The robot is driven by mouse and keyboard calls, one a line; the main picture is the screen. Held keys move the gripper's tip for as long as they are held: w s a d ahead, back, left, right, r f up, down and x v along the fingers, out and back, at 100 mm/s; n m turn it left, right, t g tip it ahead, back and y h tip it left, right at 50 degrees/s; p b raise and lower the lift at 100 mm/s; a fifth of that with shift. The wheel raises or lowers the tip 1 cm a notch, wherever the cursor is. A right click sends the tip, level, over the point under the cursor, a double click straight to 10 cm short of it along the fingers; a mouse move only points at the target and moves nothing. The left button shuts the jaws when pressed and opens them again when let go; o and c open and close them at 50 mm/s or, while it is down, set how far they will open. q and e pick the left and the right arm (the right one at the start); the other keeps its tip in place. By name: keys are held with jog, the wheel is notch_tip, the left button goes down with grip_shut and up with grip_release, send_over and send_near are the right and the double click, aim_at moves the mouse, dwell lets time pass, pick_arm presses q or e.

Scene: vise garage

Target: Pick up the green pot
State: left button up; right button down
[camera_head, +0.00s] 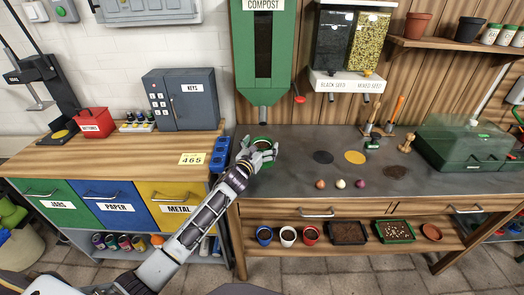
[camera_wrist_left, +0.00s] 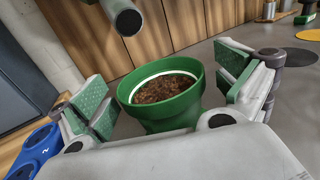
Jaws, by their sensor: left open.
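The green pot (camera_wrist_left: 165,110) stands on the grey bench top, filled with brown soil or compost and with a pale ring inside its rim. In the head view the pot (camera_head: 263,142) is mostly hidden behind my left gripper (camera_head: 257,157). The left gripper is open. In the left wrist view its two padded fingers (camera_wrist_left: 168,92) are on either side of the pot, apart from it, with the pot between them. My right gripper is not in view.
The compost dispenser (camera_head: 264,50) hangs above the pot, its spout (camera_wrist_left: 127,20) close over it. A blue numbered holder (camera_head: 221,154) stands left of the pot. Three bulbs (camera_head: 340,183) lie to the right. A green-lidded box (camera_head: 465,140) stands farther right.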

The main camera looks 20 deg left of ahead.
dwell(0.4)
pick_arm(q)
jog(key=c, duration=1.2)
jog(key=shift+r, duration=0.2)
